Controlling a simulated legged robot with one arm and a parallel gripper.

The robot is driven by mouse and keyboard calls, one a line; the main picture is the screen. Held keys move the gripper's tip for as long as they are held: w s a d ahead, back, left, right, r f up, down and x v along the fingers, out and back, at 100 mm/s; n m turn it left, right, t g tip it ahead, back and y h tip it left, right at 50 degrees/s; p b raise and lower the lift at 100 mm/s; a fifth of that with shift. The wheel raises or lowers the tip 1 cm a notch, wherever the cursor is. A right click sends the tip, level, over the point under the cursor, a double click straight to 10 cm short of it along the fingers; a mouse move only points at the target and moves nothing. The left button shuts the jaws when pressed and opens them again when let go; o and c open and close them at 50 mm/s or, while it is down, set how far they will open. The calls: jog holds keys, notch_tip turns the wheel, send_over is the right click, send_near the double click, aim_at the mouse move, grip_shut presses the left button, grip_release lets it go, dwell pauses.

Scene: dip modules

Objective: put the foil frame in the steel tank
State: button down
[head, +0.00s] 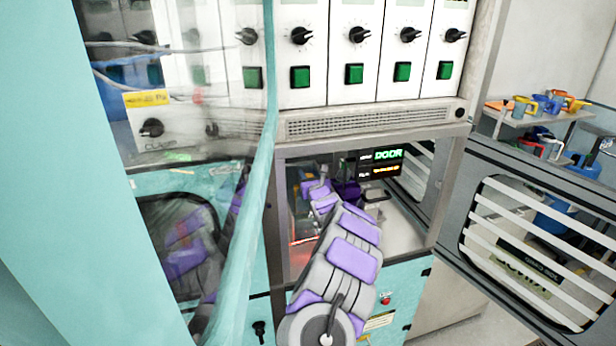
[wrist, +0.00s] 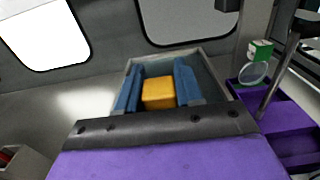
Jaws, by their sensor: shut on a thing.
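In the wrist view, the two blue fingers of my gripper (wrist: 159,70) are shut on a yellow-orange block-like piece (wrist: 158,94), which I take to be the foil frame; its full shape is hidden. A grey, open-topped rectangular box (wrist: 212,68), likely the steel tank, surrounds the fingers in the picture. I cannot tell whether the piece is inside it or above it. In the head view, my grey and purple arm reaches into the open cabinet chamber (head: 407,215), and the held piece is hidden there.
The slatted door (head: 535,240) stands open to the right. A clear panel with a teal edge (head: 256,180) is close on the left. In the wrist view, a purple tray (wrist: 285,120) with a round glass piece (wrist: 253,73) sits right of the box.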

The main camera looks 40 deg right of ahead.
jog(key=shift+f, duration=0.1)
jog(key=c, duration=0.7)
grip_release()
jog(key=shift+r+p, duration=0.55)
jog(key=shift+s+a+r, duration=0.1)
jog(key=shift+s, duration=0.05)
jog(key=shift+s+a, duration=0.2)
jog(key=shift+s, duration=0.45)
jog(key=shift+v, duration=5.2)
jog(key=shift+w, duration=0.1)
